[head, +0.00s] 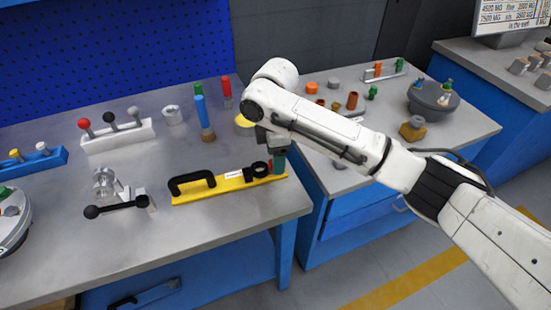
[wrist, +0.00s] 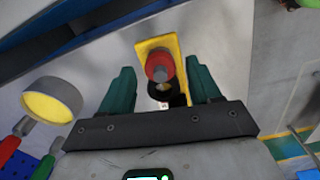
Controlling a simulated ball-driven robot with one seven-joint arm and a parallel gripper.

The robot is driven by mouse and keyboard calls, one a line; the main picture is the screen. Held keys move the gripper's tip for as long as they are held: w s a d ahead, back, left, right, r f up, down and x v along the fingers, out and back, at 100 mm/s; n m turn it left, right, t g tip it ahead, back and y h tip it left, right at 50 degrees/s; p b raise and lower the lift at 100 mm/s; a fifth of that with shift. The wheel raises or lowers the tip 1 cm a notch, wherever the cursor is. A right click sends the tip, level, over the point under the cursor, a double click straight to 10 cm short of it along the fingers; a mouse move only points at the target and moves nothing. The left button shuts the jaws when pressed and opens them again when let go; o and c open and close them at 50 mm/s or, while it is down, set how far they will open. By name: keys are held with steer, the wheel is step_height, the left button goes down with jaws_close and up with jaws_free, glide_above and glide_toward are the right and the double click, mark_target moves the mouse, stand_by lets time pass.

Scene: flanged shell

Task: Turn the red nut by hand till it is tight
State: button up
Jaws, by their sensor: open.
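The red nut (wrist: 158,62) shows in the wrist view as a round red piece with a grey centre, at the end of a yellow bar (wrist: 144,46). My gripper (wrist: 161,70) is open, with one green finger on each side of the nut and a visible gap to both. In the head view my gripper (head: 279,163) points down at the right end of the yellow bar (head: 215,189), and the nut is hidden behind it. The bar carries a black handle (head: 191,181) and black rings (head: 258,169).
Left of the bar is a clamp with a black-knobbed lever (head: 118,208). Blue and green upright handles (head: 201,112) and a yellow-topped round cup (head: 243,122) stand behind. The cup also shows in the wrist view (wrist: 50,105). The bench front is clear.

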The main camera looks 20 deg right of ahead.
steer(key=shift+f, duration=0.7)
steer(key=shift+c, duration=0.3)
steer(key=c, duration=1)
steer(key=shift+a+r+m+p, duration=0.15)
steer(key=shift+m+p, duration=0.15)
steer(key=shift+p, duration=0.25)
steer(key=shift+r+m+p, duration=0.15)
steer(key=shift+m+p, duration=0.65)
steer(key=shift+p, duration=0.3)
steer(key=shift+m+p, duration=0.8)
steer(key=shift+p, duration=0.05)
steer(key=shift+f+m, duration=0.3)
steer(key=shift+m, duration=0.2)
steer(key=o, duration=1.1)
steer(key=shift+c, duration=0.2)
